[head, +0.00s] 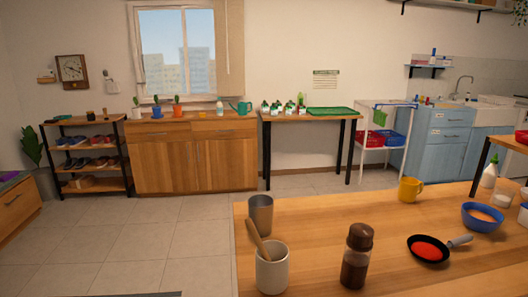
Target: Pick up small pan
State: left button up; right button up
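The small pan (413,241) is black and holds something bright red. It sits on the wooden table (330,205) at the lower right of the head view. Its grey handle (460,241) points to the right and slightly away from me. Neither of my grippers shows in the head view, and nothing is seen touching the pan.
Near the pan stand a brown-capped shaker (356,258), a blue bowl (480,224) and a yellow mug (410,190). A cream cup with a wooden spoon (272,275) and a metal cup (261,215) stand on the left. Tiled floor (130,245) lies open beyond.

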aim_at(428, 249)
jog(key=z, duration=1.4)
jog(key=i+l+u, duration=0.1)
jog(key=i+l, duration=0.3)
jog(key=l, duration=0.25)
jog(key=i+l+u, duration=0.15)
jog(key=l, duration=0.2)
jog(key=i+l+u, duration=0.1)
jog(key=l, duration=0.25)
jog(key=i+l, duration=0.25)
jog(key=l+u, duration=0.05)
jog(key=l, duration=0.05)
